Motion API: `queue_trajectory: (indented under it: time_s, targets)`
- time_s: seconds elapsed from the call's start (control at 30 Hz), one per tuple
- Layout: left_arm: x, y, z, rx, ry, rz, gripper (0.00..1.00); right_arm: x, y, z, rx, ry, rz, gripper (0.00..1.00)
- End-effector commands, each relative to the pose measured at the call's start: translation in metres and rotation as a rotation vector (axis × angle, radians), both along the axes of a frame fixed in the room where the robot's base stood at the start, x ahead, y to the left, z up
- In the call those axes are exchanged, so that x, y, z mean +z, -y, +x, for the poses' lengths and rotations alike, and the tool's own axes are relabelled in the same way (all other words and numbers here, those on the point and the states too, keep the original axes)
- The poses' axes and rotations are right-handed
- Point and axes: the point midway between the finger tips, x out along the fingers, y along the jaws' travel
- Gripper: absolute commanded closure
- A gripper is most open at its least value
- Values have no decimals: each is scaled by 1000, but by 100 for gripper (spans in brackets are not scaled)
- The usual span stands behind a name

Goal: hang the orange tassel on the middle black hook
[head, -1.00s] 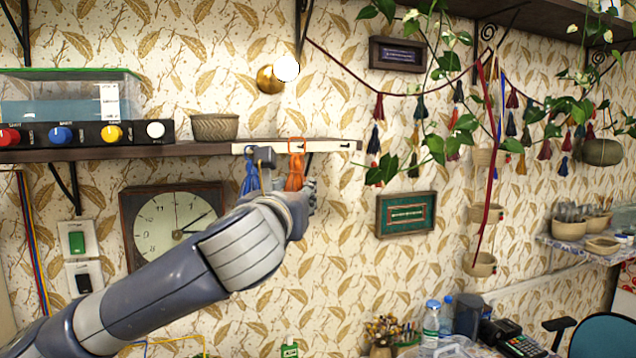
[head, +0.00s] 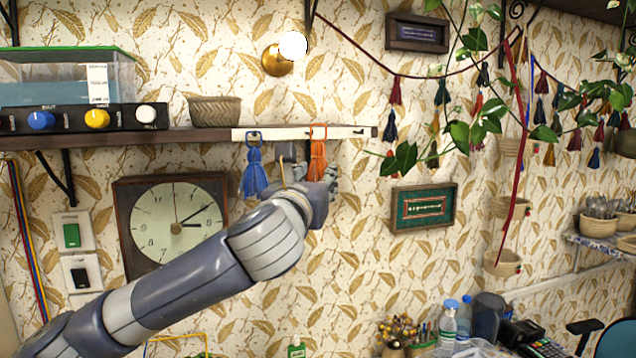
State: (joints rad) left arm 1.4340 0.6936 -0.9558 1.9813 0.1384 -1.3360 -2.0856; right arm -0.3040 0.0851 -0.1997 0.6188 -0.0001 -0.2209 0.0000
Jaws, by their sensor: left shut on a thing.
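The orange tassel (head: 317,162) is upright in front of the white hook strip (head: 290,133) on the shelf's front edge. Its loop rises across the strip. The middle black hook is not clearly visible, and I cannot tell whether the loop is around it. My left gripper (head: 309,172) is shut on the orange tassel just below the strip; its fingers partly hide the tassel's lower part. A blue tassel (head: 254,176) hangs from the left hook, beside my gripper. The right hook (head: 358,132) is bare. My right gripper is not in view.
The wooden shelf (head: 185,139) carries a woven basket (head: 214,110) and a box with coloured knobs (head: 75,119). A square clock (head: 170,222) hangs below, behind my arm. A brass wall lamp (head: 277,60) is above. A framed picture (head: 423,207) hangs to the right.

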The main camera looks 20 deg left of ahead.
Motion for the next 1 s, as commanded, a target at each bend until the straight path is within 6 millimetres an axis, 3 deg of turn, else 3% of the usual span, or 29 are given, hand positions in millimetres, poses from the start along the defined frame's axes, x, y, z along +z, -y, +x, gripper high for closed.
queue_trajectory:
  time_s: [0.03,0.17,0.57,1.0]
  targets:
    - [-1,-2,2,1,0,-1,84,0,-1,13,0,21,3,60]
    - [-1,-7,9,1,0,-1,84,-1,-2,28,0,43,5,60]
    - [-3,-20,29,1,1,0,84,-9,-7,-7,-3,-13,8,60]
    - [-8,-33,48,0,0,0,84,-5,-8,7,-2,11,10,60]
